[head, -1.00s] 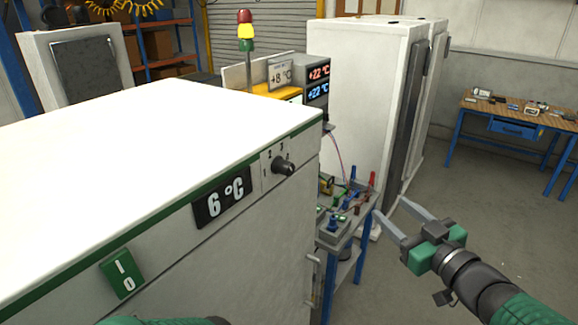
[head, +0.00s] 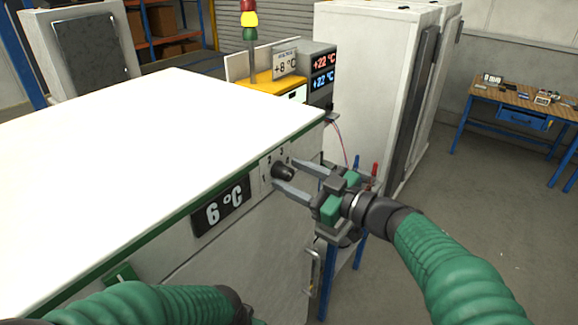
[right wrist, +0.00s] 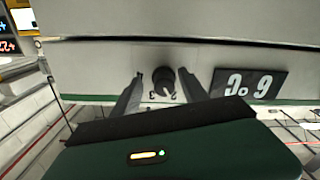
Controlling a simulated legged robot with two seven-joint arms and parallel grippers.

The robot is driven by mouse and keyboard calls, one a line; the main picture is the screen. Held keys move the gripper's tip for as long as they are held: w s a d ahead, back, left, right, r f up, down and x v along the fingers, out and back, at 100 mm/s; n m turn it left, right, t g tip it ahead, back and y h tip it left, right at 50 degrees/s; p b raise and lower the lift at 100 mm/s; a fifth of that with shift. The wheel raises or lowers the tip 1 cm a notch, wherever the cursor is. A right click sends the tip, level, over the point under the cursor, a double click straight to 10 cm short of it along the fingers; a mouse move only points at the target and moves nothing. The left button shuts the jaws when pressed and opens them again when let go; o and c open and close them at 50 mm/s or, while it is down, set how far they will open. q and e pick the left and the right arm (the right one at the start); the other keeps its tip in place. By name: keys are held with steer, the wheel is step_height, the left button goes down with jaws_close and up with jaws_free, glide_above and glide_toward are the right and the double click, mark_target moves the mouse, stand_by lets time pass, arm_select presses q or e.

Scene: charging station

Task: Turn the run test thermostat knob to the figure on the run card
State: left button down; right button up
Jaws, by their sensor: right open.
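The black thermostat knob (head: 283,171) is on the front of the white cabinet, beside a scale with printed figures. The cabinet's display (head: 222,204) reads 6 °C. The run card (head: 285,64) reads +8 °C and stands on a yellow-topped unit behind the cabinet. My right gripper (head: 292,178) is open, its fingertips close to the knob. In the right wrist view the knob (right wrist: 163,82) shows between the two spread fingers; I cannot tell whether they touch it. My left arm crosses the lower left of the head view; its gripper is not in view.
A double readout (head: 323,72) shows +22 °C in red and in blue. A green switch (head: 122,275) and a door handle (head: 313,270) are on the cabinet front. A small bench stands partly behind my right gripper. The floor at right is clear.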

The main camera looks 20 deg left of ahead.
steer(key=shift+a+r, duration=0.15)
steer(key=shift+a, duration=0.3)
arm_select(q)
steer(key=shift+s+r, duration=0.3)
steer(key=shift+s, duration=0.05)
arm_select(e)
steer(key=shift+s+a, duration=0.15)
steer(key=shift+w, duration=0.2)
steer(key=c, duration=0.6)
steer(key=shift+a, duration=0.1)
jaws_close()
arm_select(q)
steer(key=shift+w, duration=0.15)
steer(key=shift+f, duration=0.2)
